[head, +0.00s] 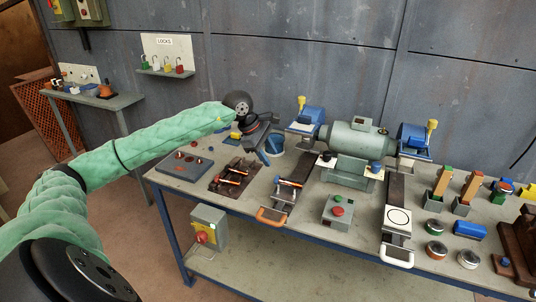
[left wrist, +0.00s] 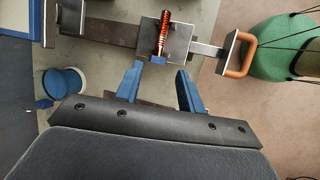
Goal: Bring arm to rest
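My left arm in its green sleeve reaches in from the left over the workbench (head: 340,215). My left gripper (head: 264,150) is above the bench's left part, beside a blue-rimmed round container (head: 274,146). In the left wrist view the two blue fingers of my left gripper (left wrist: 158,80) stand apart with nothing between them. Just beyond the fingertips is a metal plate (left wrist: 178,44) carrying an orange coil-like piece (left wrist: 163,34). My right arm and right gripper are not in view.
A slide with an orange handle (head: 272,216) sits at the bench's front edge; the handle also shows in the left wrist view (left wrist: 240,54). A grey-green motor (head: 353,140) stands mid-bench. A lock board (head: 168,55) hangs on the wall. Floor is open left of the bench.

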